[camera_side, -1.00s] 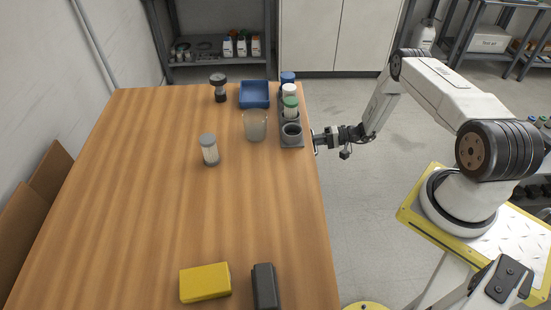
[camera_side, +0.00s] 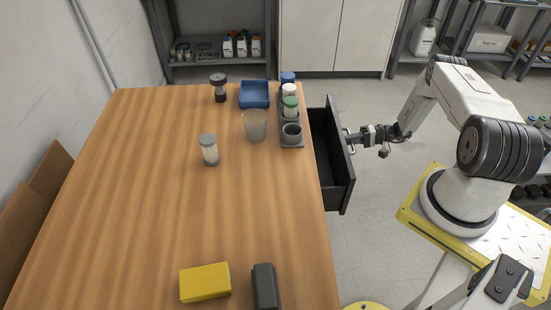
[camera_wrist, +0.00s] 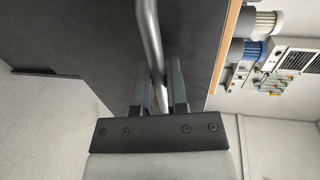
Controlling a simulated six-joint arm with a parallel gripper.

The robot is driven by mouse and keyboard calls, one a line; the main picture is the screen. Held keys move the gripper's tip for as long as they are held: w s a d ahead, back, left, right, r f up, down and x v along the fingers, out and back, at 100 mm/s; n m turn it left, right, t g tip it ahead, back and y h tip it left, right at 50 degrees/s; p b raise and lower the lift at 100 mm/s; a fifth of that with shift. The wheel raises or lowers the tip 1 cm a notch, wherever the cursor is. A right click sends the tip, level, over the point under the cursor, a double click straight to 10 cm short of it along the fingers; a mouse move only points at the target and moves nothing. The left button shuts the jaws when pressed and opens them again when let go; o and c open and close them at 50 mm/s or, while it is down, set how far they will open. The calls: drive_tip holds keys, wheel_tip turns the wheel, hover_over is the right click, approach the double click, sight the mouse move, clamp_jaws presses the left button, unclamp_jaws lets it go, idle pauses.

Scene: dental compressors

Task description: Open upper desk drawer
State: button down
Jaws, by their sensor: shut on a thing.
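The upper desk drawer (camera_side: 327,165) is dark and sticks out from the right side of the wooden desk (camera_side: 180,220). Its inside shows from above and looks empty. My gripper (camera_side: 352,138) is at the drawer's front panel, shut on the metal bar handle (camera_wrist: 151,40). In the wrist view my gripper (camera_wrist: 160,92) has its two fingers on either side of the handle, with the dark drawer front (camera_wrist: 85,45) behind it.
A grey rack (camera_side: 291,141) with several containers stands at the desk's right edge, beside the drawer. A clear cup (camera_side: 255,126), a blue tray (camera_side: 254,94), a filter cartridge (camera_side: 209,150) and a yellow box (camera_side: 205,283) are on the desk.

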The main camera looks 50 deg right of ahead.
sight(338, 135)
drive_tip(key=shift+f+v, duration=0.2)
drive_tip(key=shift+v, duration=0.75)
drive_tip(key=shift+d, duration=0.1)
drive_tip(key=c, duration=0.7)
unclamp_jaws()
drive_tip(key=shift+a, duration=0.2)
drive_tip(key=w+r+x, duration=0.1)
drive_tip(key=r+x, duration=0.2)
drive_tip(key=x, duration=1.1)
drive_tip(key=v, duration=0.8)
drive_tip(key=shift+s+a+r, duration=0.15)
drive_tip(key=shift+a+r, duration=0.05)
drive_tip(key=shift+r, duration=0.15)
wheel_tip(338, 135, up, 28)
drive_tip(key=shift+f, duration=0.15)
